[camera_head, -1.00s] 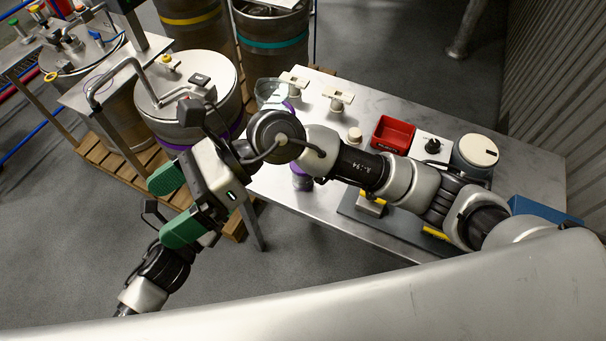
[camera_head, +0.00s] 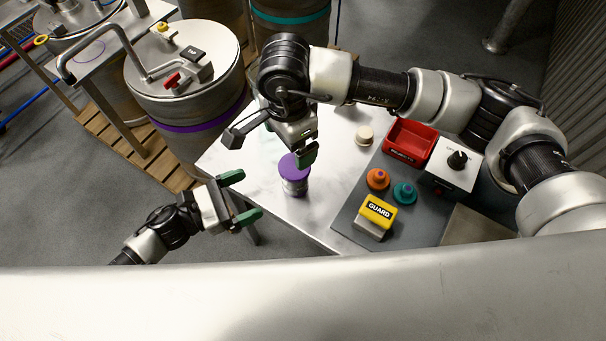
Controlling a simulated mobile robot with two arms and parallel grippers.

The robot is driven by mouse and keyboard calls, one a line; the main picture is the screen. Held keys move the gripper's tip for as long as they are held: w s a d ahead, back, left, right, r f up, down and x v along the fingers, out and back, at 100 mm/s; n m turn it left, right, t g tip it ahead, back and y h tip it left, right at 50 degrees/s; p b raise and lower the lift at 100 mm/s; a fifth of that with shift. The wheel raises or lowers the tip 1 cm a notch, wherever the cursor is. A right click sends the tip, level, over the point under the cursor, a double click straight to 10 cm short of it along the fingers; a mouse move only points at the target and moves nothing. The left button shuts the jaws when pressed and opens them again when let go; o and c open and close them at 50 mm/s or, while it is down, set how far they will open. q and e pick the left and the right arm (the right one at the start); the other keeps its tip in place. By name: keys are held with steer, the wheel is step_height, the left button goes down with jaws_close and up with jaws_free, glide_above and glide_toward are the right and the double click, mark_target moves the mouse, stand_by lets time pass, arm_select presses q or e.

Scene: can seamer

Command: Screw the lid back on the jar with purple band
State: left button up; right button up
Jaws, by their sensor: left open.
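A small jar (camera_head: 294,186) with a label stands upright on the metal table. Its top is a purple disc, the lid (camera_head: 291,166), which looks seated on the jar.
A steel drum with a purple band (camera_head: 205,121) stands left of the table (camera_head: 245,148). A grey mat holds a yellow guard block (camera_head: 378,211), orange (camera_head: 377,179) and teal (camera_head: 405,192) knobs. A red bin (camera_head: 409,141) and a white knob box (camera_head: 454,163) stand right.

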mark_target(293, 175)
steer(key=shift+w+d+f, duration=0.15)
steer(key=shift+w+f, duration=0.05)
steer(key=shift+f, duration=0.5)
steer(key=shift+w+d+f+b, duration=0.2)
steer(key=shift+w+d+b, duration=0.05)
steer(key=shift+w+b, duration=0.15)
steer(key=shift+s+a+r, duration=0.1)
steer(key=shift+s+r, duration=0.05)
steer(key=shift+s, duration=0.1)
arm_select(q)
steer(key=x, duration=0.4)
steer(key=f+x, duration=0.1)
steer(key=x, duration=0.6)
steer(key=shift+w+d+f, duration=0.2)
steer(key=shift+w+f, duration=0.05)
steer(key=shift+w, duration=0.15)
arm_select(e)
steer(key=shift+w, duration=0.1)
arm_select(q)
steer(key=shift+c, duration=0.4)
